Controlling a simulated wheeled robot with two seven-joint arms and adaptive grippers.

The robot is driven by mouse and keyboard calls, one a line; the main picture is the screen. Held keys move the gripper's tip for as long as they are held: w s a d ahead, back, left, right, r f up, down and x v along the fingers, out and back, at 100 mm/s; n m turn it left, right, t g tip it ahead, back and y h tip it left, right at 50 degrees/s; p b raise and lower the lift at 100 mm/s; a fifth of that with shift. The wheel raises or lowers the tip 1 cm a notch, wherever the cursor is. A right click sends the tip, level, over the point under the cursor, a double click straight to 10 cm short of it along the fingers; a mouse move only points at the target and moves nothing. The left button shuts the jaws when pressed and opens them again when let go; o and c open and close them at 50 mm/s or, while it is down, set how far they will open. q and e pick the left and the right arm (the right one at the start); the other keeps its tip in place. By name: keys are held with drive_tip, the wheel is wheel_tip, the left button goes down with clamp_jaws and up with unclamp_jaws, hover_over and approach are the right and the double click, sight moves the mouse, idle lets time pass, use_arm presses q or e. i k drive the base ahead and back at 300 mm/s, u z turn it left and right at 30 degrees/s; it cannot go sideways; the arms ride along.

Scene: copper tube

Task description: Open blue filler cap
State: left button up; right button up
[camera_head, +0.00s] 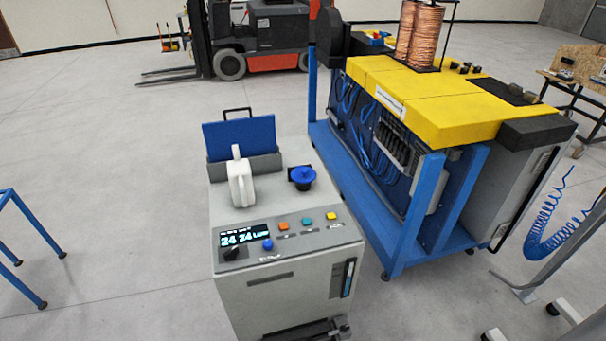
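The blue filler cap (303,175) sits on a dark square base on top of a grey control cabinet (310,258). It appears seated on its base, with no gap visible beneath it. A white jug-like container with a handle (241,186) stands to the left of the cap, apart from it. Neither of my grippers is in view, and nothing touches the cap.
A display (243,237), coloured buttons and a blue knob (268,244) are on the cabinet's front panel. A blue folder-like panel (240,137) stands behind the container. A yellow-topped machine (440,108) with copper coils (424,38) stands close on the right. Floor on the left is mostly clear.

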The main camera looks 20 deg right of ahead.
sight(303, 171)
drive_tip(key=z, duration=0.9)
drive_tip(key=i, duration=1)
drive_tip(key=u, duration=0.9)
